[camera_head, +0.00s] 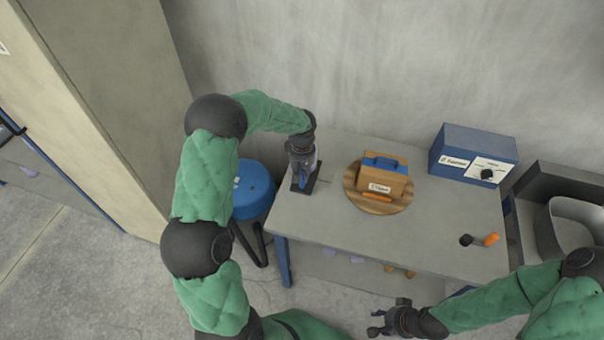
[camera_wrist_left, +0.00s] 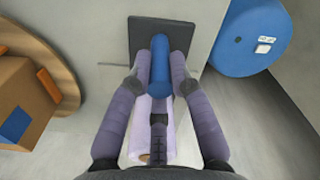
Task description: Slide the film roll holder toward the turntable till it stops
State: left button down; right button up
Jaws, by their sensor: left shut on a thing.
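The film roll holder (camera_head: 312,187) stands near the left end of the table, with a dark base plate (camera_wrist_left: 190,30), a blue post (camera_wrist_left: 160,60) and a pale film roll (camera_wrist_left: 160,140). My left gripper (camera_head: 303,172) is over it from above; in the left wrist view its fingers (camera_wrist_left: 160,82) are shut on the blue post. The round wooden turntable (camera_head: 358,203) is to the right of the holder, with a visible gap between them. A cardboard box (camera_head: 384,180) with a blue handle sits on it. My right gripper (camera_head: 374,322) is open and empty in front of the table.
A blue control box (camera_head: 465,145) stands at the table's back right. A black and orange item (camera_head: 480,240) lies near the front right. A blue stool (camera_head: 253,190) is beside the table's left edge. Between holder and turntable the tabletop is clear.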

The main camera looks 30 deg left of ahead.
pick_arm(q)
jog(key=d, duration=0.2)
jog(key=w+d, duration=0.1)
jog(key=d, duration=0.2)
jog(key=w+d, duration=0.1)
jog(key=d, duration=0.2)
jog(key=shift+d, duration=0.25)
jog(key=c, duration=1.1)
grip_release()
jog(key=shift+w+d, duration=0.1)
jog(key=shift+d, duration=0.1)
jog(key=shift+a+r, duration=0.1)
notch_tip(320, 180, up, 12)
jog(key=shift+f, duration=0.1)
jog(key=shift+f, duration=0.1)
